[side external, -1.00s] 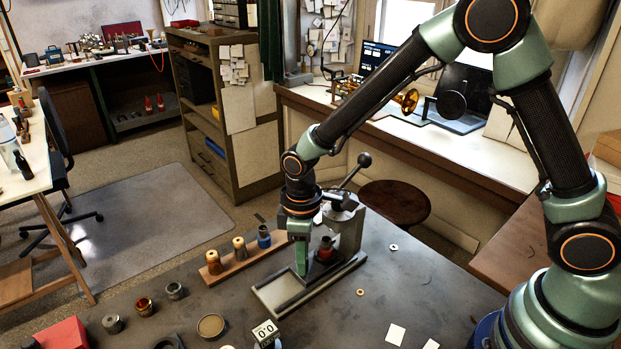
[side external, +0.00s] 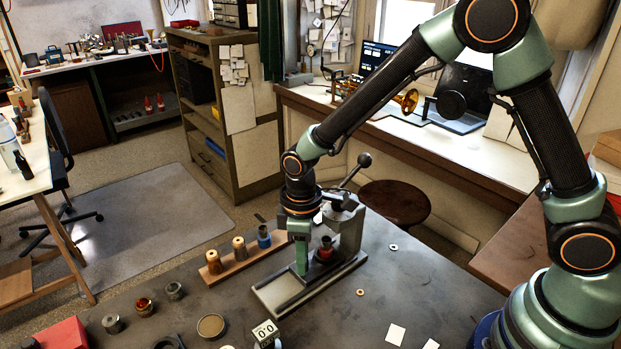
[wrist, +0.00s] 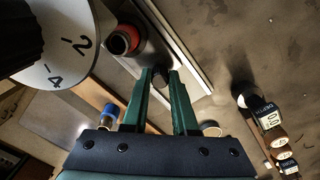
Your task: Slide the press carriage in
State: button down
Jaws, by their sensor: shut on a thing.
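The press (side external: 347,228) stands on the dark bench, with its ball-ended lever (side external: 357,168) raised. Its pale rail base (side external: 280,298) extends toward the front left. A red-collared dark cup (side external: 325,250) sits on the carriage at the press; it also shows in the wrist view (wrist: 124,40). My gripper (side external: 302,270) points down over the rail base, just left of the cup. In the wrist view my gripper (wrist: 160,75) is shut on a small dark round knob (wrist: 160,80), apparently the carriage's handle. The carriage's underside and much of the knob are hidden.
A wooden rack (side external: 240,262) with several tool pieces stands close left of the press. Small metal cups, a round tin (side external: 211,326) and a digital gauge (side external: 266,332) lie at the front. A white numbered dial (wrist: 70,62) is close in the wrist view. Bench right of the press is mostly clear.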

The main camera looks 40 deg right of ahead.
aim_at(316, 263)
jog(key=shift+d, duration=1.8)
jog(key=c, duration=0.7)
grip_release()
notch_tip(316, 263, up, 12)
jog(key=shift+r, duration=0.1)
